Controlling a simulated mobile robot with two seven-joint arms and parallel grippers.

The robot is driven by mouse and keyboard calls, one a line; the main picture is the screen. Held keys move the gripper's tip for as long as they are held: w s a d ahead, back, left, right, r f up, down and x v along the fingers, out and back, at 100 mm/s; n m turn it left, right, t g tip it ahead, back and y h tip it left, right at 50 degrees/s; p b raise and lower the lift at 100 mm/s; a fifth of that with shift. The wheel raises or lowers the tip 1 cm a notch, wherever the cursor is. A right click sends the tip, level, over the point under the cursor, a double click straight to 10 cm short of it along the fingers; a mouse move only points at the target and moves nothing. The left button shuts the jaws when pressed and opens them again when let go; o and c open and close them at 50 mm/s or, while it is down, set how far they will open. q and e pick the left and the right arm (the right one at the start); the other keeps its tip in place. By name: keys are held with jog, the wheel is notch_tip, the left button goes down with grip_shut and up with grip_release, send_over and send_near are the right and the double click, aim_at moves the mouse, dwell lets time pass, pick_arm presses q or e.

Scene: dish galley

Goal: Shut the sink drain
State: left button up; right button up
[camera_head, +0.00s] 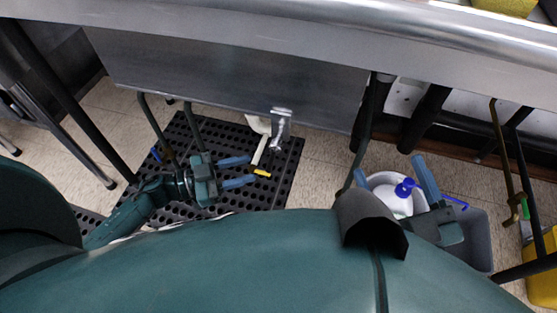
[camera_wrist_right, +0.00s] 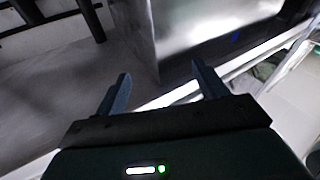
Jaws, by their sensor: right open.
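The steel sink (camera_head: 235,80) hangs under the counter in the head view. Below it are a metal drain fitting (camera_head: 281,118) and a pale drain lever (camera_head: 260,150) with a yellow tip (camera_head: 262,173). My left gripper (camera_head: 250,170) is open, with its blue fingers pointing right toward the yellow tip. The tip lies just beyond the fingertips; I cannot tell whether they touch. My right gripper (camera_head: 392,170) is open, over a grey bin at the right. In the right wrist view its fingers (camera_wrist_right: 160,74) are apart with nothing gripped between them.
A black perforated mat (camera_head: 285,160) covers the floor below the sink. The grey bin (camera_head: 478,235) holds a white bottle with a blue top (camera_head: 404,188). Dark table legs stand at left and right. A yellow bucket (camera_head: 543,285) is at far right.

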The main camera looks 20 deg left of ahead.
aim_at(272, 158)
pick_arm(q)
jog(key=b+x, duration=0.2)
jog(key=x, duration=0.7)
jog(key=shift+c, duration=0.4)
grip_shut()
